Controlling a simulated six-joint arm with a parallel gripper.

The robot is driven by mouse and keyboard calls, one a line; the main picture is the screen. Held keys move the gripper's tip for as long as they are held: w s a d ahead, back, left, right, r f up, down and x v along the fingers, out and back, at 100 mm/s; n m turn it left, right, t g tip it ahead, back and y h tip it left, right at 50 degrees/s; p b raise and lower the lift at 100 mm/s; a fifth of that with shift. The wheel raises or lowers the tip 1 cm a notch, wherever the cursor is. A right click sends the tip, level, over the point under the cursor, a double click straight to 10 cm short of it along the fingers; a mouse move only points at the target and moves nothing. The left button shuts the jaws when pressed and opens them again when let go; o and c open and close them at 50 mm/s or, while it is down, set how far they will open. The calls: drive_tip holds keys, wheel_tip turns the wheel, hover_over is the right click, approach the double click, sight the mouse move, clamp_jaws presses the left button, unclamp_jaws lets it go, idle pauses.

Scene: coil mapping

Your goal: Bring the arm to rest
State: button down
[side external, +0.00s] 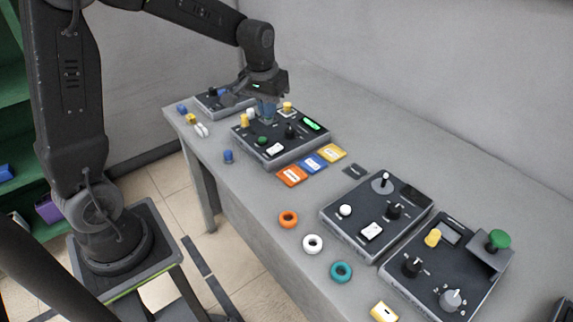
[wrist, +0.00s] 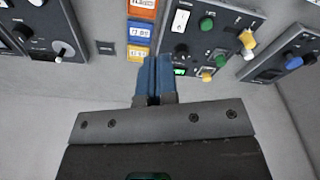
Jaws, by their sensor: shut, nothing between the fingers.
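My gripper (side external: 267,112) hangs at the end of my arm over the control panel with the lit green display (side external: 311,124). In the wrist view my gripper (wrist: 154,62) shows two blue fingers pressed together with nothing between them. Its fingertips point toward the gap between that panel (wrist: 222,18) and the column of colored cards. I cannot tell the exact height of the fingertips above the panel.
Orange, blue and yellow cards (side external: 313,164) lie beside the panel. Orange (side external: 288,219), white (side external: 312,244) and teal (side external: 341,272) rings lie along the front edge. Two more panels (side external: 380,209) stand at right, another (side external: 217,101) at the far end. A wall backs the table.

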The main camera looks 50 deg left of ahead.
drive_tip(key=s+d+r+m+t, duration=0.2)
drive_tip(key=s+d+r, duration=0.2)
drive_tip(key=s, duration=0.6)
drive_tip(key=s+d+r+m+t, duration=0.2)
drive_tip(key=s+d+r, duration=0.2)
drive_tip(key=s, duration=0.5)
drive_tip(key=shift+s+d+r, duration=0.2)
drive_tip(key=shift+s+d, duration=0.2)
drive_tip(key=shift+d, duration=0.75)
drive_tip(key=c, duration=1.9)
unclamp_jaws()
